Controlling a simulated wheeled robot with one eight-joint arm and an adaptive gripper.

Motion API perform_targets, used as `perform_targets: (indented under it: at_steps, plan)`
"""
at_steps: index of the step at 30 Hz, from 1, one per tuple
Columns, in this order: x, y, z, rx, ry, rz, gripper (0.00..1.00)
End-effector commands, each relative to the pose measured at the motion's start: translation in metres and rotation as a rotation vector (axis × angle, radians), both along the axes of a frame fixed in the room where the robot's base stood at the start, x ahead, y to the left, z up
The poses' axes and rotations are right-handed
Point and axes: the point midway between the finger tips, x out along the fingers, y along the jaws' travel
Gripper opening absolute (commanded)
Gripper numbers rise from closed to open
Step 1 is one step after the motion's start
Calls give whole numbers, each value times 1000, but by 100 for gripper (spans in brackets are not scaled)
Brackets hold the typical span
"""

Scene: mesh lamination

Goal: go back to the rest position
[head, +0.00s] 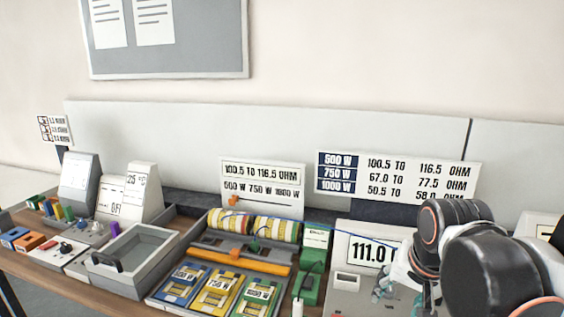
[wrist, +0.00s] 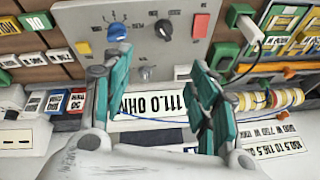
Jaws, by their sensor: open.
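My gripper (wrist: 157,62) shows in the wrist view with its two teal-padded fingers spread apart and nothing between them. It is over the grey meter box (wrist: 165,18), whose display (wrist: 155,103) reads 111.0 OHM, upside down in this view. In the head view my arm covers the right side. Only a small teal part of my gripper (head: 384,283) shows there, in front of the meter (head: 345,283). I cannot tell whether the fingers touch the meter.
Left of the meter stand a green clip block (head: 308,288), a tray (head: 160,298) with blue, yellow and green wattage cards, and striped rolls (head: 270,229). An empty grey bin (head: 98,268) is farther left. Sign boards (head: 397,176) stand behind the meter. A thin blue wire runs near my gripper.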

Motion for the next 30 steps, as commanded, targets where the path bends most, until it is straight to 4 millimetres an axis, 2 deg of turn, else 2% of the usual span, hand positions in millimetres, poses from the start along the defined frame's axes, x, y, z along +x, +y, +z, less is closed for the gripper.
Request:
perform_targets:
  at_steps: [1,6,12,18,30]
  plan:
    - [-12,5,0,-20,-24,53,54]
    - [-44,17,-3,-104,-111,243,54]
    - [-69,27,-11,-191,-190,407,54]
    - [-77,30,-14,-228,-220,470,54]
    - [-77,30,-14,-230,-221,473,54]
